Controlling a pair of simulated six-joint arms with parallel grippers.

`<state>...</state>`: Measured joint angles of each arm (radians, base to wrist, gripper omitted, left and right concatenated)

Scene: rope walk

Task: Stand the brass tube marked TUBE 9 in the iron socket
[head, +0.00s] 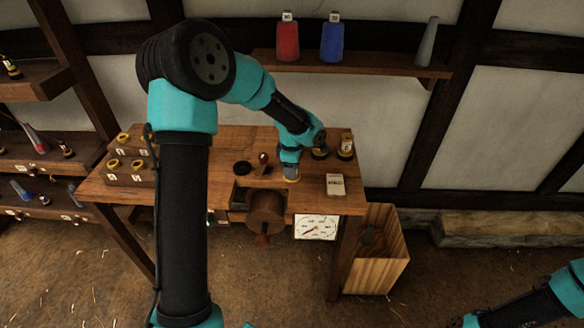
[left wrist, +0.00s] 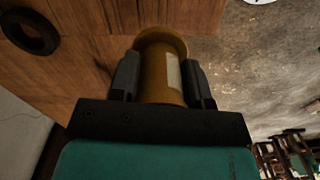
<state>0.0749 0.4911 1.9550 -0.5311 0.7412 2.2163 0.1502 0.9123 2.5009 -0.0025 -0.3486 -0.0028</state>
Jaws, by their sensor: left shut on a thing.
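My left gripper (head: 291,170) is shut on a brass tube (left wrist: 160,65) above the bench. In the left wrist view its two fingers (left wrist: 165,82) close on the tube's sides. A pale label shows on the tube, but its text cannot be read. In the head view only a small yellowish part of the tube (head: 291,175) shows below the gripper. A black ring, which looks like the iron socket (head: 243,168), lies on the bench left of the gripper. It also shows at the upper left of the left wrist view (left wrist: 30,30), apart from the tube and empty.
Two dark-and-brass pieces (head: 346,146) stand at the bench's back right. A cream box (head: 335,184) lies right of the gripper. A wooden knob (head: 264,158) stands near the socket. Blocks with brass rings (head: 130,165) are at the left. A shelf (head: 360,64) with spools hangs behind.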

